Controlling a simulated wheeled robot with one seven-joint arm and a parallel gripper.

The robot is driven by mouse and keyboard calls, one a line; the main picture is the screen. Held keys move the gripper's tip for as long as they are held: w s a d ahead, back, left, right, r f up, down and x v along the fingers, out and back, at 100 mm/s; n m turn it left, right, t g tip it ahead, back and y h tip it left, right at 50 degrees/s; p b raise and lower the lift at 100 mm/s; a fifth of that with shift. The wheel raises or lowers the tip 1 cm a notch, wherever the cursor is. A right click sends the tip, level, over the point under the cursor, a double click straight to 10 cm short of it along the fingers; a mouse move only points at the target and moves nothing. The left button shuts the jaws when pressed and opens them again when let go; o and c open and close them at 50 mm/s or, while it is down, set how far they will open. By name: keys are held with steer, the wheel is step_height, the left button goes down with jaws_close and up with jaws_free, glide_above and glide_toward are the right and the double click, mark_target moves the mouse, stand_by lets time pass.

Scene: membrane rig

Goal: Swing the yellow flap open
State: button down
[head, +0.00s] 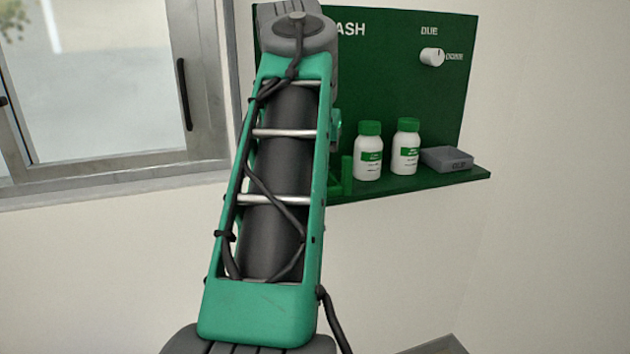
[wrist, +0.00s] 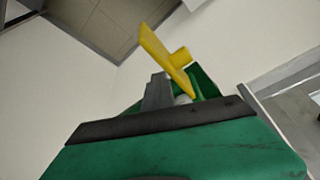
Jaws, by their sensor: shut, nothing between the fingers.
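The yellow flap (wrist: 163,57) shows in the wrist view as a tilted plate with a small stub on its right side. My gripper (wrist: 159,88) shows in the wrist view as grey fingers above my green wrist housing; it is shut with nothing held. The flap stands just beyond the fingers and overlaps them in the picture; I cannot tell if they touch. A green piece (wrist: 206,82) sits right behind the flap's lower end. In the head view my arm hides the flap and my gripper.
In the head view a green wall panel (head: 400,85) carries a white knob (head: 432,57). Its shelf (head: 430,183) holds two white bottles (head: 368,152) (head: 405,147) with green caps and a grey box (head: 446,159). A window (head: 95,75) is at left.

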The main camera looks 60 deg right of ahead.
steer(key=shift+w+a, duration=0.1)
steer(key=shift+a, duration=0.1)
stand_by(0.5)
step_height(320, 180, up, 9)
steer(key=w+a+p, duration=0.1)
steer(key=w+p, duration=0.1)
steer(key=p, duration=0.5)
steer(key=shift+w+a+r+p, duration=0.2)
steer(key=shift+a+p, duration=0.1)
steer(key=shift+a, duration=0.1)
